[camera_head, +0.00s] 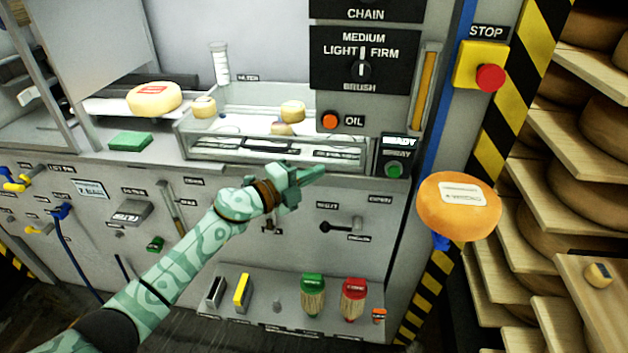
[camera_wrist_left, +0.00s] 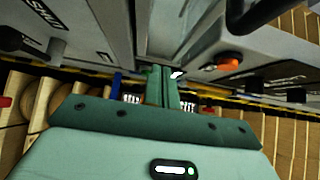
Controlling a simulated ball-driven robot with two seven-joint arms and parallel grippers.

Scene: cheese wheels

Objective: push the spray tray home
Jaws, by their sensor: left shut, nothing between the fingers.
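The spray tray appears to be the clear-walled tray (camera_head: 215,146) at the front of the machine, below the brush panel; I cannot tell how far it sticks out. Small cheeses (camera_head: 204,106) are seen in or behind it. My left gripper (camera_head: 314,171) is shut and empty, just in front of and below the tray's front edge in the head view. I cannot tell if it touches the tray. The left wrist view shows its shut green fingers (camera_wrist_left: 163,82) pointing along the machine front. My right gripper is not in view.
An orange oil button (camera_head: 330,120) and a green-lit ready button (camera_head: 394,170) sit near the tray. A red stop button (camera_head: 490,77) is at the right. A handle (camera_head: 342,225) projects below the gripper. An orange cheese (camera_head: 458,207) shows before a striped post. Shelves of cheese stand at the right.

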